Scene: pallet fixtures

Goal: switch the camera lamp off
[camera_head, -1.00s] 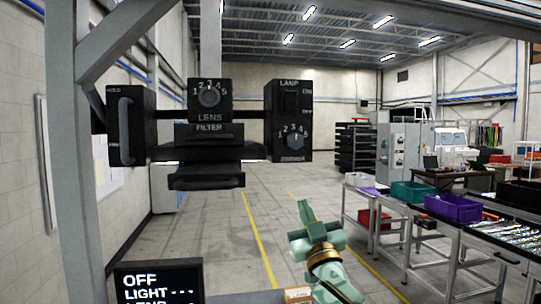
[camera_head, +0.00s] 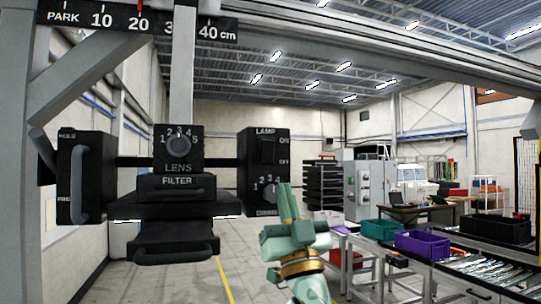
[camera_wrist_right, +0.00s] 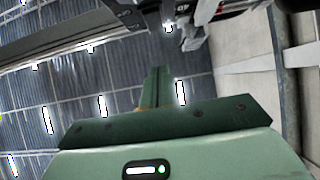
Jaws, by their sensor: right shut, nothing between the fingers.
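The black lamp box (camera_head: 248,172) is on the right of the camera rig in the head view. Its LAMP switch (camera_head: 268,150) is a dark rocker between the ON label above and the OFF label below; which way it is tilted I cannot tell. A numbered dial (camera_head: 269,190) sits below it, partly hidden by my right gripper. My right gripper (camera_head: 287,192) is green, shut and empty, pointing up in front of the box's lower right edge, below the switch. Its fingers also show in the wrist view (camera_wrist_right: 157,85). My left gripper is not in view.
The LENS dial (camera_head: 179,146), FILTER drawer (camera_head: 177,187) and a black handle box (camera_head: 86,178) sit left of the lamp box. A scale bar (camera_head: 135,18) runs above. Tables with a purple bin (camera_head: 422,243) stand at right. Floor below the lamp box is open.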

